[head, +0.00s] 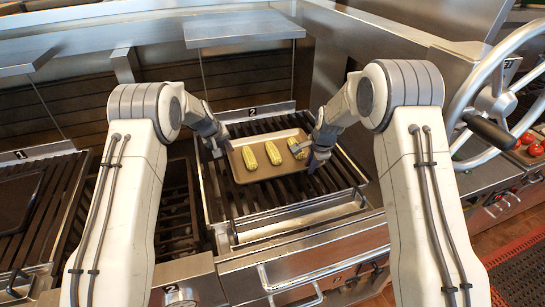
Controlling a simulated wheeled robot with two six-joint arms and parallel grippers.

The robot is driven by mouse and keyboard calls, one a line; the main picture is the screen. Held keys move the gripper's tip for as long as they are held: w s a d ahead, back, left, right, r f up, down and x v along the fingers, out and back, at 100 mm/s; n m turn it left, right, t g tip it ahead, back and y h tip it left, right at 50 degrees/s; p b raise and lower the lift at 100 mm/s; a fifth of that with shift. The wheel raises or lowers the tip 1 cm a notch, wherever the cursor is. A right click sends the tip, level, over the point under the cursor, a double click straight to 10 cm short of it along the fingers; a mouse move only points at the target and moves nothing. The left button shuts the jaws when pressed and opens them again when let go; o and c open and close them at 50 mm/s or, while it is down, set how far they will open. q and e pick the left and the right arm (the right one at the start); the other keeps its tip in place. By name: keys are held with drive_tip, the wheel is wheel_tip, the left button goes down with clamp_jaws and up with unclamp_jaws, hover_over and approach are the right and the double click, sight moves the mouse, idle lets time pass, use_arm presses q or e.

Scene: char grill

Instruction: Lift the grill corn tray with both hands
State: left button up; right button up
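The grill corn tray (268,174) is a shallow tan rectangular tray in the head view, at the middle of the grate marked 2. Three yellow-green corn cobs (273,153) lie side by side in it. My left gripper (221,150) is at the tray's left edge and my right gripper (314,156) is at its right edge. Both fingers are small and partly hidden by my wrists, so I cannot tell whether they are closed on the rims. I also cannot tell whether the tray rests on the grate or is slightly above it.
The dark slatted grate (257,197) lies around the tray, with a steel front rail (298,212) before it. A grate marked 1 (40,200) is at left. A large handwheel (495,95) stands at right, with red tomatoes (534,144) beyond it.

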use_arm(q)
clamp_jaws()
use_arm(e)
clamp_jaws()
use_arm(q)
drive_tip(key=shift+r, duration=0.1)
use_arm(e)
drive_tip(key=shift+r, duration=0.1)
idle(0.9)
